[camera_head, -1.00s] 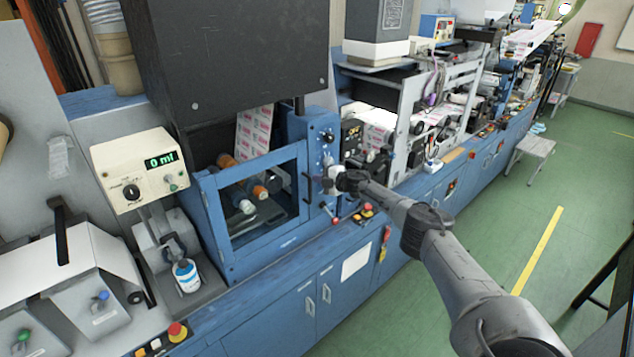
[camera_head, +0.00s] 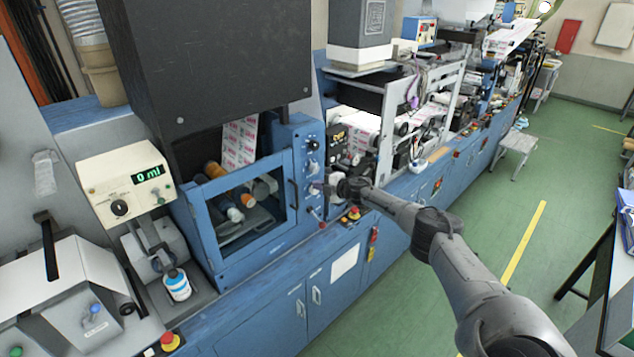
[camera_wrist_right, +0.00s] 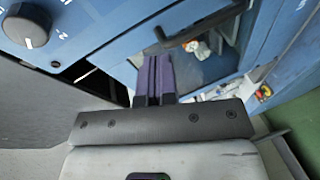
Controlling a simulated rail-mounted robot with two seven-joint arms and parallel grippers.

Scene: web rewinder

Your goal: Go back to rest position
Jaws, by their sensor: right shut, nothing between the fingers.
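My right arm comes in from the lower right in the head view. Its gripper (camera_head: 322,189) is at the control panel just right of the blue framed window of the rewinder (camera_head: 245,210). In the right wrist view the two dark fingers of the right gripper (camera_wrist_right: 155,62) are together, with nothing between them. A black door handle (camera_wrist_right: 200,28) and a dark knob with white markings (camera_wrist_right: 36,25) show beyond the fingers. I cannot tell how far the fingertips are from the panel. My left gripper is not in view.
An emergency stop button (camera_head: 352,214) sits below the panel.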

